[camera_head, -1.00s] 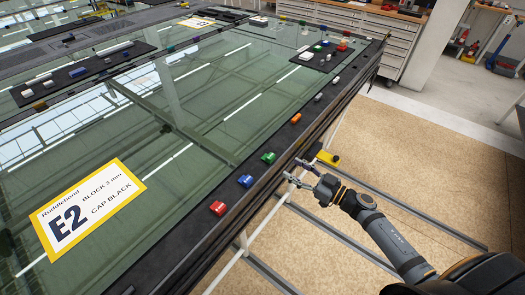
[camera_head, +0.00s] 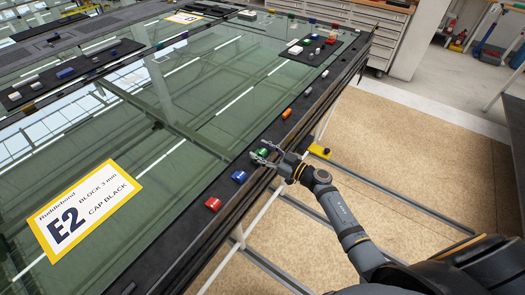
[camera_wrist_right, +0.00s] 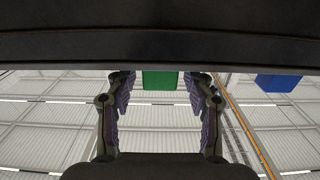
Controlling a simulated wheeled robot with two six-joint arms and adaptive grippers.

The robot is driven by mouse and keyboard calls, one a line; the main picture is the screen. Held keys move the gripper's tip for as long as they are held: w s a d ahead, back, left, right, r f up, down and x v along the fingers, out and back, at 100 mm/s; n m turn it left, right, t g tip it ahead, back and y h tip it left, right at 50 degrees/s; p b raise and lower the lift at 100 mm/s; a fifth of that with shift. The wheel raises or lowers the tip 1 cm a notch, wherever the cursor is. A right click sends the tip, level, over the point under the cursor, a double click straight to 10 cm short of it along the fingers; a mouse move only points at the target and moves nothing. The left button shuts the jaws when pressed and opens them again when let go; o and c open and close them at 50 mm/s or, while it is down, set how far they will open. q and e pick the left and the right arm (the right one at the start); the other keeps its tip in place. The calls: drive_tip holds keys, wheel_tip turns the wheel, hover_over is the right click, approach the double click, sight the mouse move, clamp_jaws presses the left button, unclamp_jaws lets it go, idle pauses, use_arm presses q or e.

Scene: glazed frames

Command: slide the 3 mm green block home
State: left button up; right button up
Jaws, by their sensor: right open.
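The green block (camera_head: 263,153) sits on the dark edge strip of the glazed frame. My right gripper (camera_head: 265,151) is at it, with its open fingers on either side. In the right wrist view the green block (camera_wrist_right: 160,80) shows between the two fingertips of the right gripper (camera_wrist_right: 160,88), with a narrow gap on each side. The dark frame edge hides the upper part of that view. My left gripper is not in view.
A blue block (camera_head: 239,176) and a red block (camera_head: 213,203) lie nearer along the strip, and an orange block (camera_head: 286,113) farther along it. An E2 label (camera_head: 82,210) lies on the glass. A dark tray (camera_head: 325,47) with several blocks is at the far end.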

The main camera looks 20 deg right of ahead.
sight(253, 151)
drive_tip(key=shift+c, duration=0.4)
clamp_jaws()
drive_tip(key=shift+p+x, duration=0.45)
drive_tip(key=shift+x, duration=1.45)
drive_tip(key=shift+r, duration=0.1)
drive_tip(key=shift+c, duration=1.7)
unclamp_jaws()
drive_tip(key=o, duration=0.4)
drive_tip(key=shift+w+a, duration=0.1)
drive_tip(key=shift+w, duration=0.05)
